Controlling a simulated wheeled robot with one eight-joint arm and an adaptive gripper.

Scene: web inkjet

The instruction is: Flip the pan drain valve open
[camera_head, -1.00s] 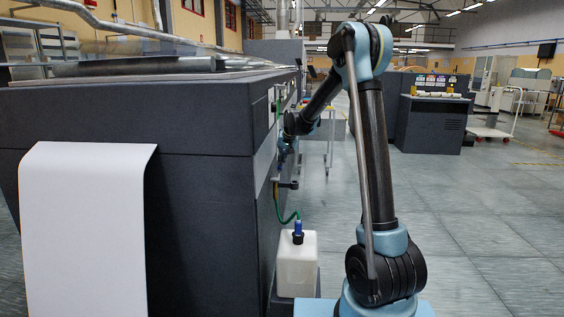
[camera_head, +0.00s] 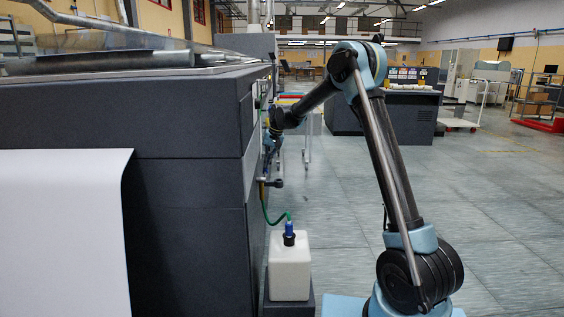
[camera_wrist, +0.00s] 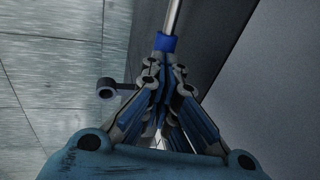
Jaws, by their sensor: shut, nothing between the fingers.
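The drain valve has a dark lever (camera_head: 274,183) that sticks out to the right from the side of the dark machine, near a small brass-coloured part. In the wrist view the lever (camera_wrist: 107,90) shows its round end just left of my fingers. My gripper (camera_head: 268,160) is close above the valve in the head view. In the wrist view my gripper (camera_wrist: 163,75) has its blue fingers shut, with nothing between them. A steel rod with a blue collar (camera_wrist: 166,42) lies just beyond the fingertips. The valve body is mostly hidden behind the fingers.
A green hose (camera_head: 267,211) runs down to a white canister (camera_head: 289,265) with a blue-topped cap, on a dark block (camera_head: 290,306). The machine's side wall (camera_head: 190,190) stands left of my arm. Floor to the right is open.

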